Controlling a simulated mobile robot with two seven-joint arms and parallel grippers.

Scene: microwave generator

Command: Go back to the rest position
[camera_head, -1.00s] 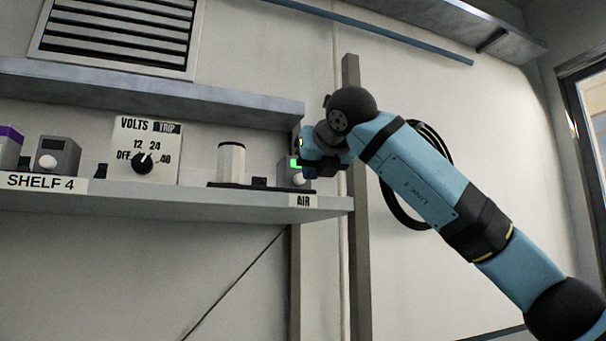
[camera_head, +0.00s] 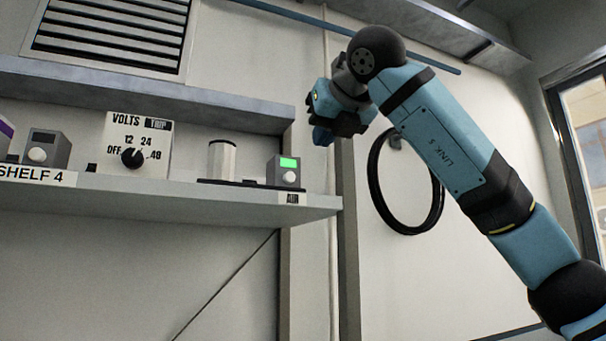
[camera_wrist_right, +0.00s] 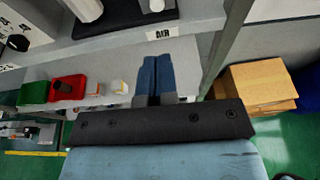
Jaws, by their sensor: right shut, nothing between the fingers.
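My right gripper (camera_head: 322,135) is up in the air to the right of the shelf's end in the head view, clear of everything. In the right wrist view its two blue fingers (camera_wrist_right: 154,78) are together with nothing between them. The grey box with a lit green screen (camera_head: 286,172) stands above the AIR label (camera_head: 292,198) at the shelf's right end, apart from the gripper. My left gripper is in neither view.
The shelf (camera_head: 200,197) also carries a voltage dial panel (camera_head: 136,147) and a white cylinder (camera_head: 222,160). An upper ledge (camera_head: 150,98) runs above it. A black hose coil (camera_head: 437,200) hangs on the wall behind my arm. The wrist view shows wooden boxes (camera_wrist_right: 262,84) and red bin (camera_wrist_right: 68,88).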

